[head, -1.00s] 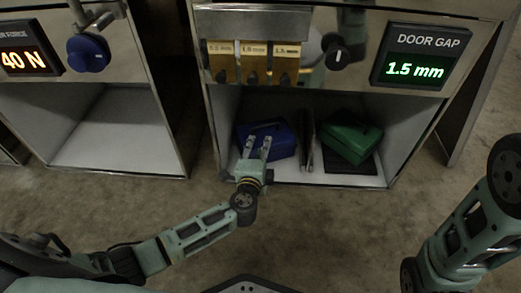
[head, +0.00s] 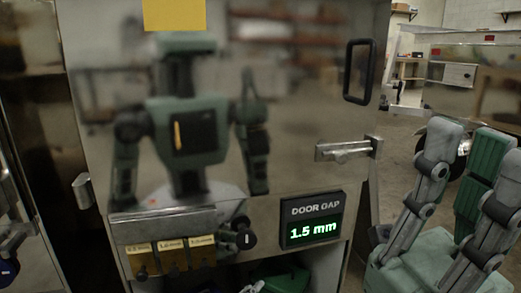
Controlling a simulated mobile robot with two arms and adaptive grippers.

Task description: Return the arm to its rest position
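My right gripper (head: 474,145) is raised close to the head camera at the right edge, with its grey fingers pointing up and spread apart. A ribbed green piece shows between them; I cannot tell whether it is part of my own arm. Neither finger appears to touch the cabinet. My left gripper cannot be made out; only a small grey shape shows at the bottom edge, too cut off to identify.
A shiny metal cabinet (head: 250,120) stands ahead and reflects me. It has a latch (head: 343,150), a door gap display (head: 312,220) reading 1.5 mm, brass gauge tabs (head: 172,256) and a black knob (head: 243,233). A green case (head: 280,278) shows below. Floor is open behind the latch side.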

